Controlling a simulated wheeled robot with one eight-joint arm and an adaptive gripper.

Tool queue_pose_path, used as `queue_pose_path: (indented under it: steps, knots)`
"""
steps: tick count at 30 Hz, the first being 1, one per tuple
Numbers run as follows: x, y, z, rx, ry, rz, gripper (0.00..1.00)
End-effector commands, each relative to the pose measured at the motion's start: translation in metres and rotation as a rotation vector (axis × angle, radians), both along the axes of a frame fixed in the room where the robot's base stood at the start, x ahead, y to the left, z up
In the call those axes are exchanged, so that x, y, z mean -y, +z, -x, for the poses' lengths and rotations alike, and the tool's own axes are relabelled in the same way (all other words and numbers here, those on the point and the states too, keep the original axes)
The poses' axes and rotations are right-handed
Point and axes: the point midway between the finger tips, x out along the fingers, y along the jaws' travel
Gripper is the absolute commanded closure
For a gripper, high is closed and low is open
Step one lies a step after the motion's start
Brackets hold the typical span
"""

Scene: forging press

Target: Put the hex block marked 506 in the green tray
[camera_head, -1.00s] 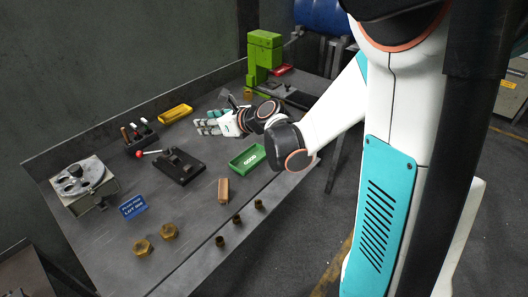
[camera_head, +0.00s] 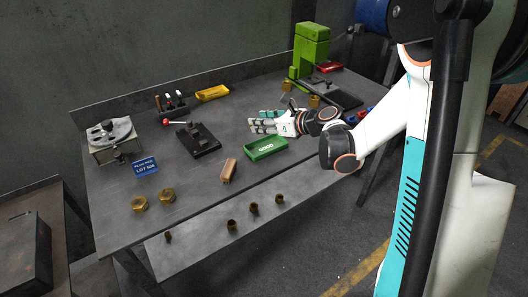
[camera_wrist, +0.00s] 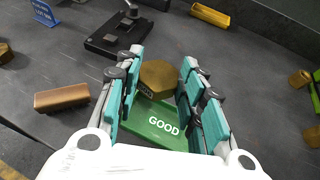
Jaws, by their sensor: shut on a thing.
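My gripper (camera_wrist: 161,66) is shut on a brass hex block (camera_wrist: 158,77). The block has a marking on its near side, too small to read surely. In the wrist view it is held above the far part of the green tray (camera_wrist: 160,133), which is lettered GOOD. In the head view the tray (camera_head: 267,149) lies on the bench, and my gripper (camera_head: 260,122) is just behind and above it. The held block cannot be made out there. Two other brass hex blocks, (camera_head: 139,204) and (camera_head: 167,196), lie at the front left of the bench.
A brown bar (camera_head: 229,171) lies left of the tray. A black fixture (camera_head: 198,140), a blue LOT 506 sign (camera_head: 145,167) and a yellow tray (camera_head: 212,93) are farther left and back. A green press (camera_head: 310,50) and red tray (camera_head: 329,67) stand at the back right.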

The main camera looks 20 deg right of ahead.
Motion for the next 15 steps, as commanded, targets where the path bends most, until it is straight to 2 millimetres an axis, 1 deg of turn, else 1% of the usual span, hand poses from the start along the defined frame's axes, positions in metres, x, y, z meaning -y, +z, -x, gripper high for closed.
queue_pose_path:
  steps: [1, 3, 6, 9, 13, 15]
  knots:
    - [0.0, -0.017, 0.0, 0.001, 0.0, -0.001, 1.0]
    - [0.0, -0.032, 0.0, 0.001, 0.0, -0.001, 1.0]
    - [0.0, -0.048, 0.0, 0.0, 0.0, -0.001, 1.0]
    - [0.0, -0.057, 0.0, 0.0, 0.0, -0.001, 1.0]
    - [0.0, -0.062, 0.0, 0.0, 0.0, 0.0, 1.0]
    - [0.0, -0.068, 0.0, 0.0, 0.0, 0.0, 1.0]
